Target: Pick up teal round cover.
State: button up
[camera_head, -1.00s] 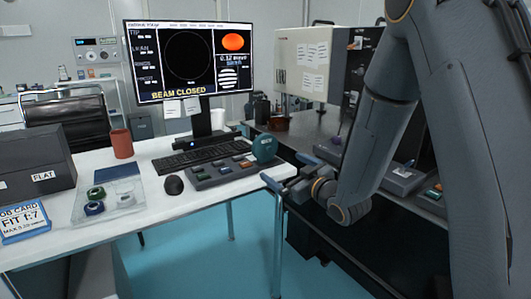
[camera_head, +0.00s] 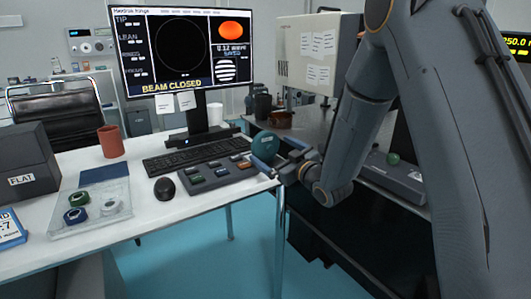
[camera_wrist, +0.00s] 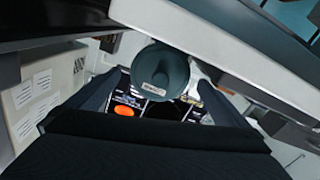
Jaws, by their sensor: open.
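The teal round cover (camera_head: 265,145) stands upright at the right edge of the white desk, beside the button panel. In the wrist view the cover (camera_wrist: 160,68) shows its round face with a small label, near the middle. My gripper (camera_head: 268,158) is at the desk's right edge, close to the cover, and its fingers partly hide it in the head view. In the wrist view my open fingers (camera_wrist: 161,82) lie on either side of the cover. I cannot tell if they touch it.
The button panel (camera_head: 215,172), keyboard (camera_head: 195,157) and black mouse (camera_head: 165,188) lie left of the cover. A monitor (camera_head: 175,55) reading "BEAM CLOSED" stands behind. A clear tray (camera_head: 95,222) holds rings at front left. A dark optical table (camera_head: 310,130) lies to the right.

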jog(key=shift+x, duration=1.35)
jog(key=c, duration=1.2)
jog(key=shift+c, duration=0.7)
jog(key=shift+r, duration=0.15)
